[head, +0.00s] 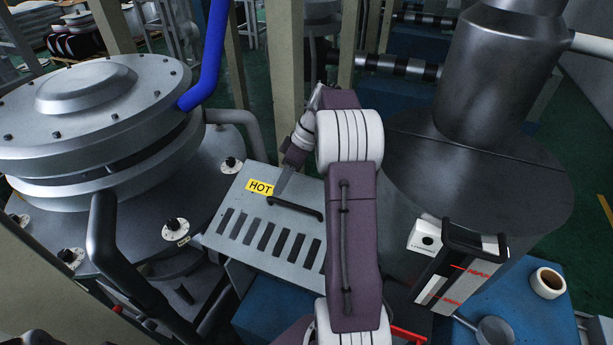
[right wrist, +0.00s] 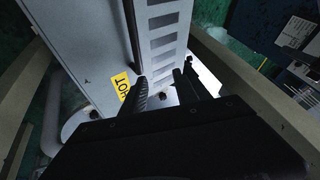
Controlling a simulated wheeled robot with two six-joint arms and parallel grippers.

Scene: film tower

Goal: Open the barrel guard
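The barrel guard (head: 262,215) is a light grey metal cover with a row of dark slots, a yellow HOT label (head: 261,187) and a black bar handle (head: 296,209). It lies as a sloping panel in the middle of the head view, its right part hidden behind my right arm. My right gripper (head: 281,186) is over the guard, near the label and the handle's left end. In the right wrist view the guard (right wrist: 90,50), its handle (right wrist: 131,45) and the label (right wrist: 122,88) show beyond the fingers. The fingers (right wrist: 165,88) are apart, with nothing seen held between them. My left gripper is not in view.
A large round bolted metal vessel (head: 90,95) stands at left, with a blue pipe (head: 208,55) above it. A dark metal cylinder (head: 490,90) is at right. A blue surface (head: 575,315) at lower right bears a tape roll (head: 547,282). Beige posts (head: 285,60) stand behind.

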